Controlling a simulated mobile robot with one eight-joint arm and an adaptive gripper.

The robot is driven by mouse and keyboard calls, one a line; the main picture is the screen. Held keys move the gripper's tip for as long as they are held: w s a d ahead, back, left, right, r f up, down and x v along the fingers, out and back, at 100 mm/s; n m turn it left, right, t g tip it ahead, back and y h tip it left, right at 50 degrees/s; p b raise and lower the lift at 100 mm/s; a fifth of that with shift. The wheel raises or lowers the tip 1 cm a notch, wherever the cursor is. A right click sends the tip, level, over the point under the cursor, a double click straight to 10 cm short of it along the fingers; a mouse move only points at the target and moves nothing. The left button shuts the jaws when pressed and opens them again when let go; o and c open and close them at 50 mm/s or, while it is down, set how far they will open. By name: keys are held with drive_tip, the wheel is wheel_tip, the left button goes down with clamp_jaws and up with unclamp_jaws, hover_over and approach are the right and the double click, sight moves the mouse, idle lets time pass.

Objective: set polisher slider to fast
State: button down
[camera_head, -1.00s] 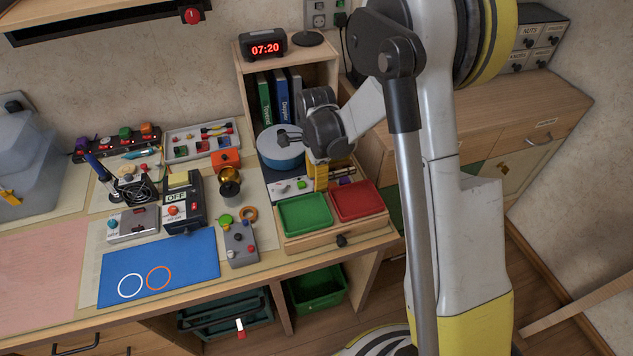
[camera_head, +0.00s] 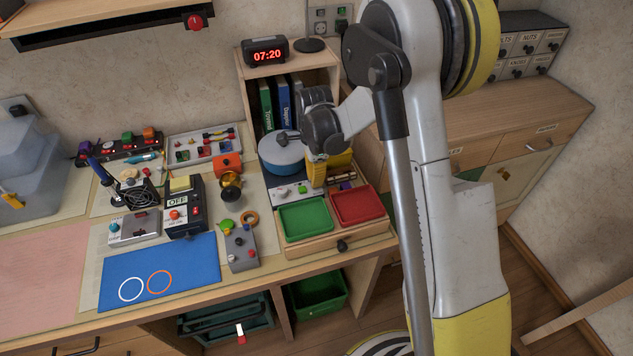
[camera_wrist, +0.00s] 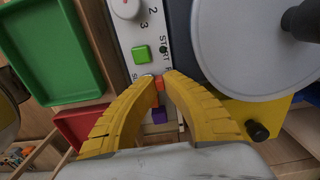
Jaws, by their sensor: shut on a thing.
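The polisher has a blue round drum (camera_head: 281,152) with a pale disc top. Its light panel (camera_head: 292,192) is below the drum. In the wrist view the panel (camera_wrist: 150,30) shows a white dial with numbers, a green button (camera_wrist: 142,54) by the word START, and a small orange slider knob (camera_wrist: 158,84). My gripper (camera_wrist: 160,79) has its yellow fingertips shut on the orange knob, one on each side. The fingers partly cover the slider's lettering, so its setting is not readable. In the head view my gripper (camera_head: 318,182) is beside the drum, and the knob is hidden.
The green tray (camera_head: 305,218) and red tray (camera_head: 358,205) lie just in front of the polisher. A purple block (camera_wrist: 159,115) shows beyond the fingertips. The wooden shelf with books (camera_head: 283,97) stands behind. Control boxes and a blue mat (camera_head: 130,277) are left.

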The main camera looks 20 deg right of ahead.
drive_tip(key=shift+w, duration=0.2)
drive_tip(key=c, duration=1.5)
unclamp_jaws()
drive_tip(key=shift+w+f, duration=0.1)
wheel_tip(320, 180, up, 12)
